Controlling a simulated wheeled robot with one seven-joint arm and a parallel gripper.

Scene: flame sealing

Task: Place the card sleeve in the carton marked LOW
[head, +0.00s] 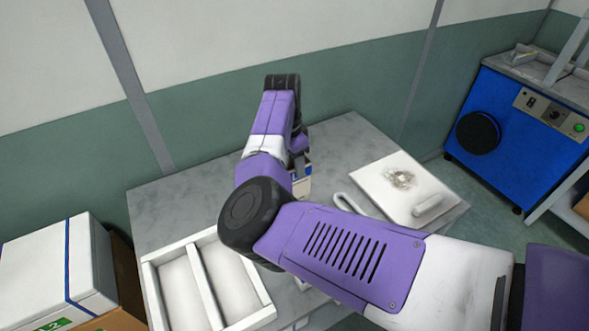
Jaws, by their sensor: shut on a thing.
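My gripper (301,158) hangs beyond my arm over the grey table, and my own arm links hide most of it. It is shut on a small white, blue and tan piece (302,184), which looks like the card sleeve. Only a narrow strip of that piece shows beside my arm. No marking LOW is readable in the head view, so I cannot tell which container is the LOW carton. A white tray with two compartments (205,309) stands at the table's front left, and its visible compartments look empty.
The grey table (165,208) has bare room at its back left. A white board (386,204) with a grey smudge and a pale rod (433,204) lies at right. A white box with blue bands (40,264) stands at left. A blue machine (520,135) stands at far right.

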